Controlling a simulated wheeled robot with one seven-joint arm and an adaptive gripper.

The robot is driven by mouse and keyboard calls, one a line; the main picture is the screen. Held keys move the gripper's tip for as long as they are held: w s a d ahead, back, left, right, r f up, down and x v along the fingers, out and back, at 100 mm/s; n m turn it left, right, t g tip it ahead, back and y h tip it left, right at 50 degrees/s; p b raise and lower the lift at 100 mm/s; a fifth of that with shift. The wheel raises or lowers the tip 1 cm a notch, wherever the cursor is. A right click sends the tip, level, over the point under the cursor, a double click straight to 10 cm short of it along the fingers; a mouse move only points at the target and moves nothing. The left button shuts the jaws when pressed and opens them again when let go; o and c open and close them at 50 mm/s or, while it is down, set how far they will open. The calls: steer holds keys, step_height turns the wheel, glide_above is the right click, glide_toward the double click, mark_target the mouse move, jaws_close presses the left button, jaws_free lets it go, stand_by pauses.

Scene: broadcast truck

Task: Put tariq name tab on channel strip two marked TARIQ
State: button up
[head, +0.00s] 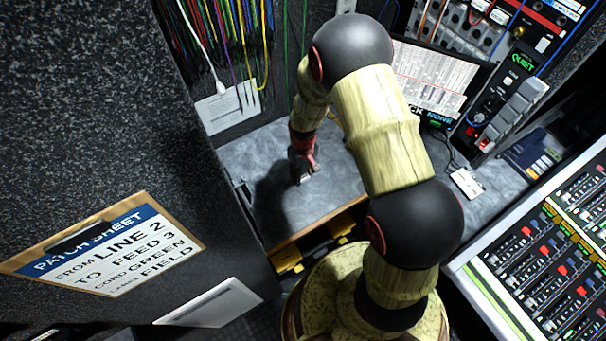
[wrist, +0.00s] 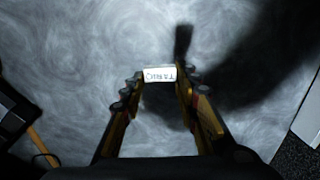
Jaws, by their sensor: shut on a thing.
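My gripper (head: 302,176) is low over the grey desk (head: 345,180) in the head view, left of my arm. In the wrist view my gripper (wrist: 160,80) is shut on a small white name tab (wrist: 159,73), held between the two fingertips. Its dark lettering appears upside down and is too small to read surely. The mixing console (head: 552,245) with the channel strips is at the right of the head view, well away from my gripper. No TARIQ marking is readable there.
A clipboard patch sheet (head: 110,247) is on the dark panel at left. Hanging cables (head: 225,40) and a monitor (head: 435,80) are behind the desk. A small white item (head: 466,183) lies on the desk near the console. The desk around my gripper is clear.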

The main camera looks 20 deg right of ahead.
steer(key=o, duration=0.4)
steer(key=shift+f, duration=0.1)
steer(key=o, duration=0.5)
steer(key=shift+c, duration=0.2)
